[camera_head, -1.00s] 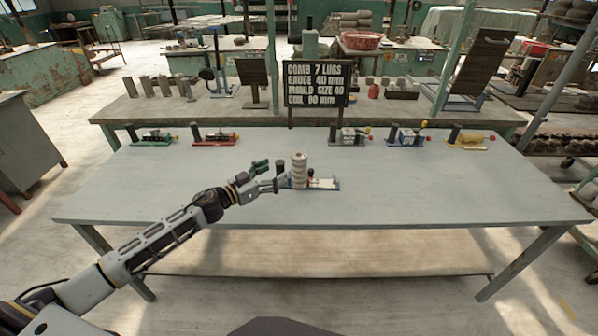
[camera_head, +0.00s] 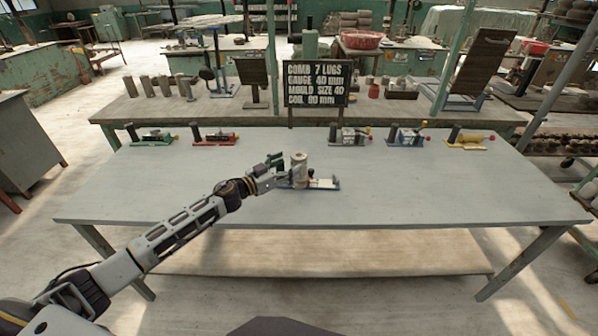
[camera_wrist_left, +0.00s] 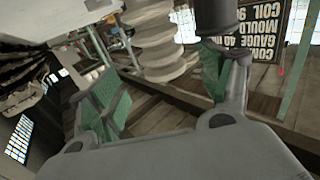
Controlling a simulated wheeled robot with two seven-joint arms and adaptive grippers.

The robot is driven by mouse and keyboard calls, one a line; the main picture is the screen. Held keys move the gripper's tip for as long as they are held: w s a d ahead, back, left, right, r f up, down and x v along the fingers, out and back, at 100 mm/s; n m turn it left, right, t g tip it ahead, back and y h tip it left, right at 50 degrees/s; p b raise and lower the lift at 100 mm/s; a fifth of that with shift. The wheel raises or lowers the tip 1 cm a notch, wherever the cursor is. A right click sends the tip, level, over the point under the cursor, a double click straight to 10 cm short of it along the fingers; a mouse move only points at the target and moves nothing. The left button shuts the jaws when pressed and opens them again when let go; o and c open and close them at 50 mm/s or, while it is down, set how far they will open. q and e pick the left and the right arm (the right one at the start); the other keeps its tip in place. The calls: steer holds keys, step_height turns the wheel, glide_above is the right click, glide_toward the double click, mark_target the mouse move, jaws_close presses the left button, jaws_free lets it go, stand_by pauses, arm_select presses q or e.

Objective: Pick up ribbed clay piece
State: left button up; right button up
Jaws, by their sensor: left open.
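The ribbed clay piece (camera_head: 299,171) is a pale, upright, ringed cylinder. It stands at the left end of a small jig (camera_head: 323,184) near the middle of the grey table. My left gripper (camera_head: 279,171) is open, with its fingers at the left side of the piece. In the left wrist view the ribbed piece (camera_wrist_left: 160,42) shows between the two green-padded fingers of my left gripper (camera_wrist_left: 160,85), towards their tips. I see no clear contact, and the piece's lower part is partly hidden in the head view. My right gripper is not in view.
A dark sign (camera_head: 317,84) stands behind the piece. Several small coloured jigs line the table's back edge, including a green one (camera_head: 153,139), a red one (camera_head: 214,139) and a yellow one (camera_head: 471,141). The table's front and right side (camera_head: 450,190) are clear.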

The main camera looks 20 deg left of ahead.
mark_target(292, 160)
arm_select(q)
steer(key=shift+w+d, duration=0.15)
steer(key=shift+w, duration=0.1)
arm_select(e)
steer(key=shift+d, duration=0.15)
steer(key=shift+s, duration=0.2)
arm_select(q)
steer(key=shift+w+d+r, duration=0.1)
steer(key=shift+w+d, duration=0.05)
steer(key=shift+w, duration=0.15)
steer(key=shift+w+d+r, duration=0.2)
steer(key=shift+w+d, duration=0.15)
steer(key=shift+w, duration=0.4)
steer(key=shift+w+d, duration=0.25)
steer(key=shift+w, duration=0.3)
steer(key=shift+x, duration=0.85)
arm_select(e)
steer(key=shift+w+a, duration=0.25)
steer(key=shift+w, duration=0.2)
